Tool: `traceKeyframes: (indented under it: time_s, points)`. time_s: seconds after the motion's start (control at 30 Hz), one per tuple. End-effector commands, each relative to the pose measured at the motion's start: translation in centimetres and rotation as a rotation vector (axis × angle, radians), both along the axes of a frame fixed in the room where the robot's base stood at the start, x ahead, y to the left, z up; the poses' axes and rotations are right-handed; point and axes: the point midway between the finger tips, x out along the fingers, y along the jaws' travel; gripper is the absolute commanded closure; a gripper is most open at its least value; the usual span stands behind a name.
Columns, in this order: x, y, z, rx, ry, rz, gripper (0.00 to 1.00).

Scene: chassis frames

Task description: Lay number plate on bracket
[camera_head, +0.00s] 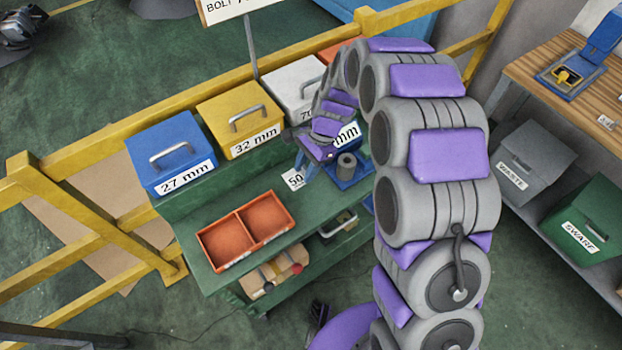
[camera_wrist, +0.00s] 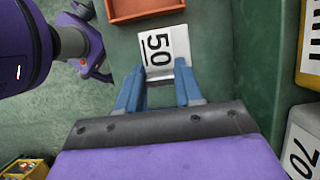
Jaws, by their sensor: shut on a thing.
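The number plate (camera_head: 293,179) is white with a black "50" and shows beside my gripper, over the green bench. It also shows in the wrist view (camera_wrist: 165,46), just beyond my blue fingertips. My gripper (camera_wrist: 160,74) is shut on the plate at its near edge, where a small grey part shows between the fingers. My gripper (camera_head: 303,168) also shows in the head view, partly covered by my arm. I cannot clearly make out the bracket. Whether the plate touches the bench is unclear.
Lidded boxes, blue (camera_head: 172,153), yellow (camera_head: 241,116) and white (camera_head: 294,84), line the bench's back. A two-part orange tray (camera_head: 246,232) lies at the front left. A grey cylinder (camera_head: 347,165) stands on a blue base right of my gripper. Bare bench shows between tray and gripper.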

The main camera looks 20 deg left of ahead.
Motion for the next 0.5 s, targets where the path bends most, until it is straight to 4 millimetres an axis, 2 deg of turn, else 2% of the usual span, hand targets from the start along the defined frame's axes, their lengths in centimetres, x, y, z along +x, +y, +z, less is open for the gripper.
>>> traceKeyframes:
  time_s: [0.03, 0.13, 0.37, 0.5]
  points:
    - [-0.1, 0.0, -1.3, -0.001, 0.005, -0.001, 0.95]
    - [0.0, -0.2, -3.1, 0.001, 0.003, -0.001, 0.95]
    - [0.0, -0.4, -5.2, 0.002, 0.002, 0.001, 0.95]
    - [0.1, -0.3, -7.2, 0.002, 0.001, 0.001, 0.95]
